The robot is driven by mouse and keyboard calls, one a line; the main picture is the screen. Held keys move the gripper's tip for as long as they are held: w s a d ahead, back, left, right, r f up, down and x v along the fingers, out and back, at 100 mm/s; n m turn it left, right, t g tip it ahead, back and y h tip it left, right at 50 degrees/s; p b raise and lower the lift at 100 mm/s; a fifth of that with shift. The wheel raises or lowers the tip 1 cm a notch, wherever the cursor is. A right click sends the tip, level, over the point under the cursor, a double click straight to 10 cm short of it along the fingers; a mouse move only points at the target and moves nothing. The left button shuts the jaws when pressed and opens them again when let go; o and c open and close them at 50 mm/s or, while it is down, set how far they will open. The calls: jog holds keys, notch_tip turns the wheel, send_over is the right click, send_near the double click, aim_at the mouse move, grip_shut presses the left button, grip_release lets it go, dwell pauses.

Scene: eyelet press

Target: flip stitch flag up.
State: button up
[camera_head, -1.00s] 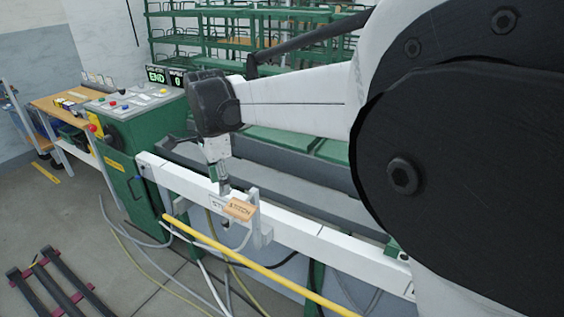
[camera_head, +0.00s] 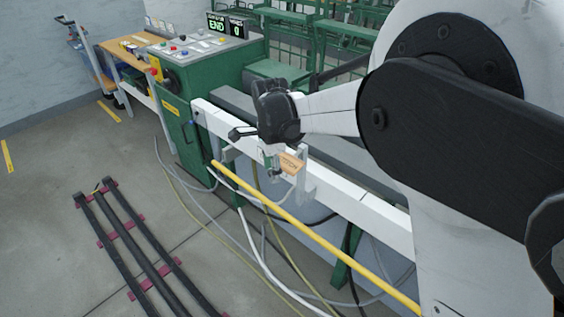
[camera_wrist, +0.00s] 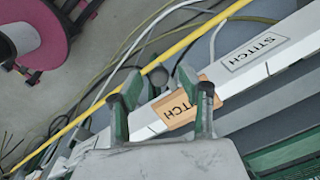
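In the head view my wrist is just above and left of the flag and hides most of the gripper.
The white beam (camera_head: 358,205) bears a printed STITCH label (camera_wrist: 254,52). A yellow rail (camera_head: 300,225) runs in front of it, with loose hoses below. A green control cabinet (camera_head: 198,140) stands at the beam's left end. Dark floor rails (camera_head: 135,245) lie at the lower left.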

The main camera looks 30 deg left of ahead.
jog(key=shift+f, duration=0.15)
grip_shut()
dwell(0.4)
